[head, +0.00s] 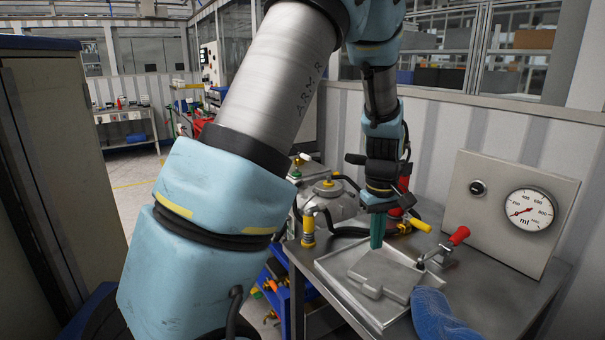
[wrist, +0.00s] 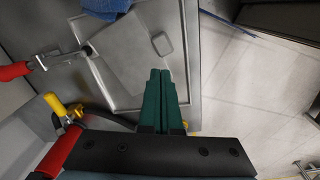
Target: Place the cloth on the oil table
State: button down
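A crumpled blue cloth (head: 437,315) lies at the front of the metal oil table (head: 520,280), at the right side of a shallow tray (head: 335,275), partly cut off by the frame's lower edge. The cloth also shows at the top edge of the wrist view (wrist: 105,7). My gripper (head: 377,243) points down over the back left part of the tray, apart from the cloth. In the wrist view its green fingers (wrist: 160,72) are together with nothing visible between them.
A red-handled clamp (head: 447,246) stands at the tray's right edge. A metal vessel (head: 333,199) with yellow fittings and hoses is at the back left. A blue cart (head: 270,290) stands below left.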

jog(key=s+a+m+b, duration=0.1)
jog(key=s+a, duration=0.3)
jog(key=a, duration=0.8)
jog(key=s+a+m+t+b, duration=0.1)
jog(key=s+a+m+b, duration=0.1)
jog(key=a, duration=1.1)
jog(key=shift+s+a+r+m, duration=0.15)
jog(key=shift+s+r+m, duration=0.1)
jog(key=shift+s+m, duration=0.5)
